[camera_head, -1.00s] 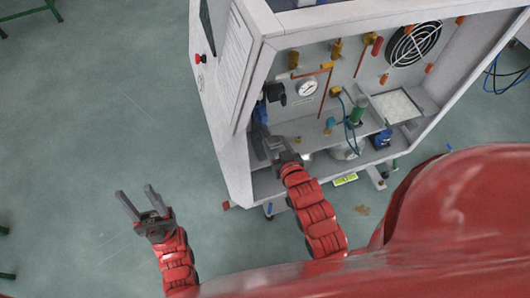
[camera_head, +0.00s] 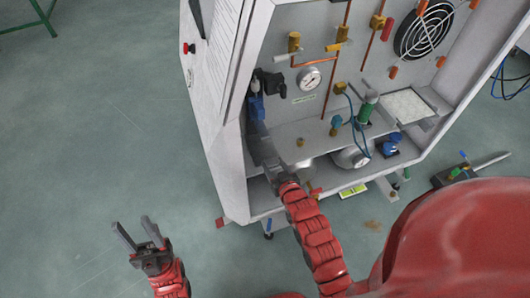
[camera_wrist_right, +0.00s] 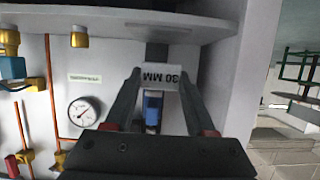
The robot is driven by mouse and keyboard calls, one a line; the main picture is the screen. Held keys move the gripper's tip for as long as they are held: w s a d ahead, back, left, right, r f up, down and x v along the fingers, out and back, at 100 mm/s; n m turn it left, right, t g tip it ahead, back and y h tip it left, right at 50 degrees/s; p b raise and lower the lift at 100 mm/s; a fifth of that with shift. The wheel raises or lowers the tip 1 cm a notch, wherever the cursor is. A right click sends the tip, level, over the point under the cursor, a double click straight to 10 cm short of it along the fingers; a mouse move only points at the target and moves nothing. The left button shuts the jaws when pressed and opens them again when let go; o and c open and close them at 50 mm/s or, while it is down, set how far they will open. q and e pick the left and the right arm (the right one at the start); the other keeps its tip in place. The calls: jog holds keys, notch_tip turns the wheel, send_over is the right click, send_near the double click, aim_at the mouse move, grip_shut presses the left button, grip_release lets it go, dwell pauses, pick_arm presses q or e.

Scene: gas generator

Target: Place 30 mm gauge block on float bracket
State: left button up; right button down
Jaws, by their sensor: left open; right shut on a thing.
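The gauge block (camera_wrist_right: 160,78) is a light plate marked "30 MM", which reads upside down in the right wrist view. My right gripper (camera_wrist_right: 158,75) is shut on it, one finger on each side. In the head view my right gripper (camera_head: 258,138) reaches into the left side of the open cabinet, and I cannot make out the block there. A dark grey upright piece (camera_wrist_right: 156,53) shows just beyond the block; I cannot tell whether it is the float bracket or whether they touch. My left gripper (camera_head: 132,226) is open and empty above the floor, outside the cabinet.
A blue fitting (camera_wrist_right: 152,108) lies between my right fingers in the wrist view. The cabinet's left wall (camera_head: 228,110) is close to my right gripper. A pressure gauge (camera_head: 309,78), copper pipes and a shelf (camera_head: 300,135) stand to its right.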

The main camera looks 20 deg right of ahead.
send_over(265, 155)
jog(key=shift+f+b, duration=0.3)
jog(key=shift+f, duration=0.25)
notch_tip(265, 155, down, 3)
jog(key=shift+f, duration=0.2)
jog(key=shift+f+b, duration=0.15)
jog(key=shift+b, duration=0.2)
jog(key=shift+c, duration=1.2)
grip_release()
